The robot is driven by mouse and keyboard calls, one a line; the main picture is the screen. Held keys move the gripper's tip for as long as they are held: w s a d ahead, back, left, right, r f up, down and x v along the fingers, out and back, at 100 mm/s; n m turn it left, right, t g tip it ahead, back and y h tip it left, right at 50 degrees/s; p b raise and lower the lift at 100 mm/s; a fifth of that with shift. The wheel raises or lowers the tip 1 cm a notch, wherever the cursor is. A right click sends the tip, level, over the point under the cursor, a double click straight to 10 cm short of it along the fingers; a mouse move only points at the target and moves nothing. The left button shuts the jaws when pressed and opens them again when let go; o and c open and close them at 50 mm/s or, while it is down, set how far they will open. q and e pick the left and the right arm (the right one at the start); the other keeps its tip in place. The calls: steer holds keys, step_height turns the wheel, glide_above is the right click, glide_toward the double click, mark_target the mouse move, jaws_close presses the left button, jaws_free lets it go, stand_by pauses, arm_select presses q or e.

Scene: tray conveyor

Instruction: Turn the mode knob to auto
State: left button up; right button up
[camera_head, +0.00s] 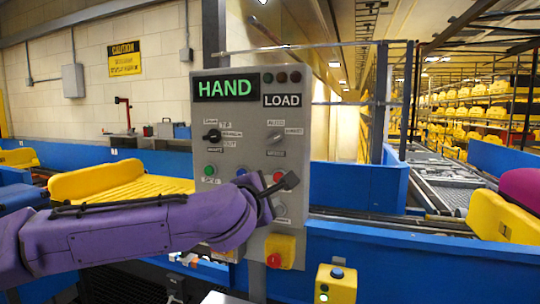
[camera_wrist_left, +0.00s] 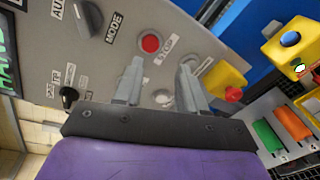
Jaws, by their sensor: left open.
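The grey control panel (camera_head: 219,110) has a lit green HAND display (camera_head: 225,89) and a LOAD display (camera_head: 282,100). The mode knob (camera_head: 274,138) is a grey knob on its right half, above the MODE label, with an AUTO label at its upper left. It also shows at the top left of the left wrist view (camera_wrist_left: 88,17), beside AUTO; its exact pointing is too small to tell. My left gripper (camera_wrist_left: 160,68) is open and empty, apart from the knob and below it, near the red STOP button (camera_wrist_left: 151,43). My right gripper is not in view.
A black knob (camera_head: 212,135) and a green button (camera_head: 210,170) sit on the panel's left half. A yellow-boxed red button (camera_head: 280,251) is at its bottom. A yellow post box (camera_head: 336,284) stands lower right. Blue conveyor sides (camera_head: 410,262) flank the panel.

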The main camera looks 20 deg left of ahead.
arm_select(q)
steer(key=n+t, duration=0.1)
steer(key=t, duration=0.1)
glide_toward(272, 140)
steer(key=w+p, duration=0.1)
steer(key=w, duration=0.1)
steer(key=w+p, duration=0.1)
steer(key=w, duration=0.2)
steer(key=w+p, duration=0.2)
steer(key=w, duration=0.1)
steer(key=shift+r, duration=0.25)
steer(key=shift+w+f, duration=0.15)
steer(key=shift+w, duration=0.15)
jaws_close()
